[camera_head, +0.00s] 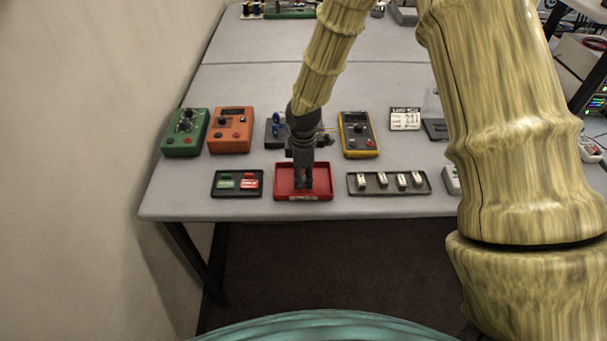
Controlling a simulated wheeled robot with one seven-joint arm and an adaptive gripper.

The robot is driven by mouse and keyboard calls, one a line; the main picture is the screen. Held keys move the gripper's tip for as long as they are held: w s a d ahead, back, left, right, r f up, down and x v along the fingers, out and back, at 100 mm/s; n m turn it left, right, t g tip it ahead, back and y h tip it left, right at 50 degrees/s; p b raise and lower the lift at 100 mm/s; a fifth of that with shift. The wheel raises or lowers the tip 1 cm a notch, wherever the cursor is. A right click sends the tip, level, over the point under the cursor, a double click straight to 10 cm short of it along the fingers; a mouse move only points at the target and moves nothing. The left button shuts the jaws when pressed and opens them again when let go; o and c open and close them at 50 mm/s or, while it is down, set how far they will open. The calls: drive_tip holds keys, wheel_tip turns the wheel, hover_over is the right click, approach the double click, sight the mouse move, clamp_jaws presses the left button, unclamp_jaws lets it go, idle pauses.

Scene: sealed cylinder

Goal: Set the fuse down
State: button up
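My gripper (303,180) points straight down over the red tray (320,195) near the table's front edge. Its dark fingertips are low, at or just above the tray's floor. They are too small and dark to show whether they are open or shut. I cannot make out a fuse between the fingers or in the red tray; the gripper covers the middle of it. A pale label sits on the tray's front wall.
A dark tray (257,194) with a green and a red piece stands to the left. A grey-green tray (372,191) with several small pale pieces stands to the right. Green (184,143), orange (231,142) and yellow-edged (359,150) instruments stand behind.

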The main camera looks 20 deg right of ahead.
sight(304, 178)
wheel_tip(304, 178, up, 12)
drive_tip(key=b, duration=0.4)
drive_tip(key=shift+r, duration=0.15)
idle(0.3)
